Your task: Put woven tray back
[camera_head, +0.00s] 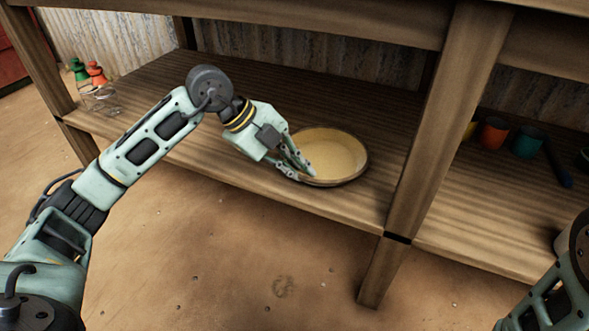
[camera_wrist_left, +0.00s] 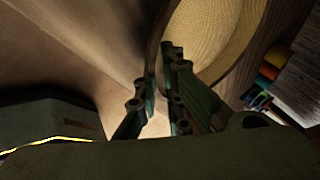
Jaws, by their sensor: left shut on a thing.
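The woven tray (camera_head: 338,155) is a round, shallow, straw-coloured tray with a brown rim. In the head view it is at the front of the wooden shelf (camera_head: 250,105), left of the post. My left gripper (camera_head: 302,172) is shut on the tray's near left rim. In the left wrist view the tray (camera_wrist_left: 210,32) fills the top middle, and the fingers of my left gripper (camera_wrist_left: 160,95) straddle its rim. I cannot tell whether the tray rests fully on the shelf. Part of my right arm shows at the lower right of the head view; its gripper is not seen.
A wooden post (camera_head: 435,125) stands right of the tray. Beyond it are an orange cup (camera_head: 493,133) and a green cup (camera_head: 527,142). Bottles with green and red tops (camera_head: 96,73) stand at the shelf's left end. The shelf behind the tray is clear.

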